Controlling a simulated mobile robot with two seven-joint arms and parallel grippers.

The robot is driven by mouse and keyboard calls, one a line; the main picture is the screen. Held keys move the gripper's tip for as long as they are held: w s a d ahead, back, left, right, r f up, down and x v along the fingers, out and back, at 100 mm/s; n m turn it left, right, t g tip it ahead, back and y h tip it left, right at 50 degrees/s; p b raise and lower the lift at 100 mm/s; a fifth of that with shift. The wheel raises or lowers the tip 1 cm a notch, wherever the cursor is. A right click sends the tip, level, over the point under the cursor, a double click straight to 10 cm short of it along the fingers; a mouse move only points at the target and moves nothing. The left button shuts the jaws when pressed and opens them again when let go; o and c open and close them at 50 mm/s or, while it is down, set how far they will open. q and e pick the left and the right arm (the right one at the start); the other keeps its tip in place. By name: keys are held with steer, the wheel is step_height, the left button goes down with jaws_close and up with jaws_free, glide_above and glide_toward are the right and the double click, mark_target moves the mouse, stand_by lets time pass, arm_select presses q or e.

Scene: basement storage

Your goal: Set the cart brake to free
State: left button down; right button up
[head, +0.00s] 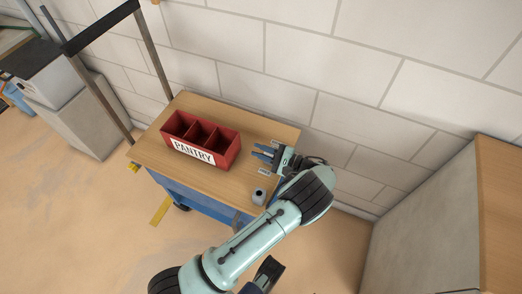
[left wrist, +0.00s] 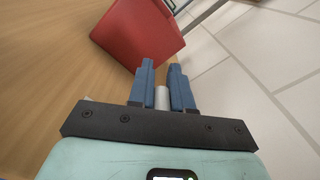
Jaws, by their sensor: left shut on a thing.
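The cart (head: 215,178) has a wooden top and a blue body, and stands against the white block wall. My left gripper (head: 263,152) is over the right part of the top, its blue fingers pointing left. In the left wrist view its fingers (left wrist: 162,85) are shut on a light grey peg (left wrist: 162,98), which shows only in part. I cannot tell whether this peg is the brake's handle. A small light label (head: 264,172) lies on the top just below the gripper, too small to read. A small grey cylinder (head: 259,196) stands at the near right corner.
A red box (head: 229,155) marked PANTRY, with open compartments, sits mid-top; in the wrist view it is just beyond the fingers (left wrist: 138,35). The cart's upright handle (head: 102,26) rises at left. Grey cabinets stand left (head: 75,120) and right (head: 420,225).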

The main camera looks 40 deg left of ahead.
arm_select(q)
steer(key=c, duration=1.1)
jaws_free()
steer(key=shift+d, duration=0.1)
steer(key=v, duration=1.3)
steer(key=shift+d+b, duration=0.15)
steer(key=shift+b, duration=0.3)
arm_select(e)
steer(key=shift+w+d+f, duration=0.3)
steer(key=shift+w+f, duration=0.2)
steer(key=shift+w, duration=0.2)
arm_select(q)
steer(key=shift+w+r, duration=0.1)
